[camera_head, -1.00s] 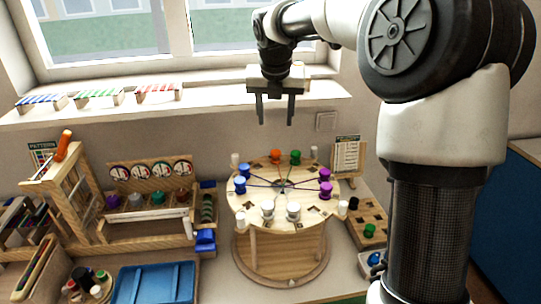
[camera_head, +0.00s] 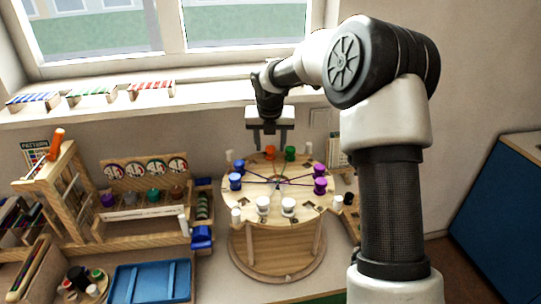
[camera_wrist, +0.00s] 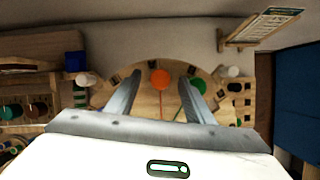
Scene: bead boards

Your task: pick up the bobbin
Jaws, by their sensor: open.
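Several coloured bobbins stand around the rim of a round wooden board (camera_head: 268,201) with dark threads across it. At its far edge are an orange bobbin (camera_head: 270,154) and a green bobbin (camera_head: 290,154). My gripper (camera_head: 270,147) is open and empty above the far edge, near the orange bobbin. In the wrist view the orange bobbin (camera_wrist: 159,79) shows between the open fingers, and the green bobbin (camera_wrist: 197,86) lies beside the right finger.
White pegs (camera_head: 236,216) stand at the board's edge. A wooden rack with dials (camera_head: 146,172) and a blue tray (camera_head: 150,283) are to the left. A pattern card stand (camera_wrist: 262,28) is close by on the right. The window sill (camera_head: 215,93) runs behind.

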